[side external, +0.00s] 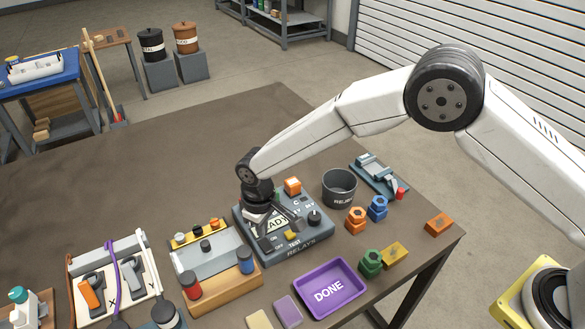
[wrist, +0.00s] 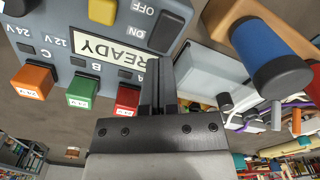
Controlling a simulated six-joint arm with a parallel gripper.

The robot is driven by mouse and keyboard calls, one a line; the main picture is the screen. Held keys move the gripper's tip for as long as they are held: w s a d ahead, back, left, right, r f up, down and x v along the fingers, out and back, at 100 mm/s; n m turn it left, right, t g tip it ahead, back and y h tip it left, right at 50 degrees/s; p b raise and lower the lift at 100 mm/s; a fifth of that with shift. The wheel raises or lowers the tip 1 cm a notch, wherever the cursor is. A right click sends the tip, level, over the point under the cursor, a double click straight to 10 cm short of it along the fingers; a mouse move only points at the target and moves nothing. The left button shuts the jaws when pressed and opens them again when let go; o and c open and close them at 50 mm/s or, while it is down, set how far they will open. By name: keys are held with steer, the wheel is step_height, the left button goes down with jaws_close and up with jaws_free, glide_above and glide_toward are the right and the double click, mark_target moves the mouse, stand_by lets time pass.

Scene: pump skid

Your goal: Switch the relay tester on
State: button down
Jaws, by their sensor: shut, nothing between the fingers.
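The relay tester (side external: 318,240) is a grey-blue box marked RELAYS on the brown table. In the wrist view its panel (wrist: 62,25) fills the upper left, with a display (wrist: 110,52) reading READY. A dark switch (wrist: 165,22) sits beside the OFF and ON labels; which way it is set I cannot tell. My gripper (wrist: 158,65) is shut and empty, its fingertips close to the panel near the switch and the display's end. Whether they touch is unclear. In the side view my gripper (side external: 262,218) is over the tester's left part and hides some of it.
Orange (wrist: 32,82), green (wrist: 83,90) and red (wrist: 127,98) blocks sit along the panel. Left of the tester is a wooden-based fixture (side external: 225,285) with a blue knob (side external: 245,262). A dark bin (side external: 340,188) stands behind right, a purple DONE tray (side external: 357,272) in front.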

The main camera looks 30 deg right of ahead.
steer(key=shift+r, duration=2.15)
steer(key=s+d+r+m+t, duration=0.1)
steer(key=s+d+r+m, duration=0.15)
steer(key=d, duration=0.55)
steer(key=s+d+r+m, duration=0.1)
steer(key=s+d+r, duration=0.25)
steer(key=d, duration=0.55)
steer(key=s+d+r+m+t, duration=0.1)
steer(key=s+d+r+m, duration=0.1)
steer(key=s+d, duration=0.8)
steer(key=s, duration=0.2)
steer(key=shift+s+d+t, duration=0.3)
steer(key=shift+s+d, duration=0.05)
steer(key=shift+d, duration=0.05)
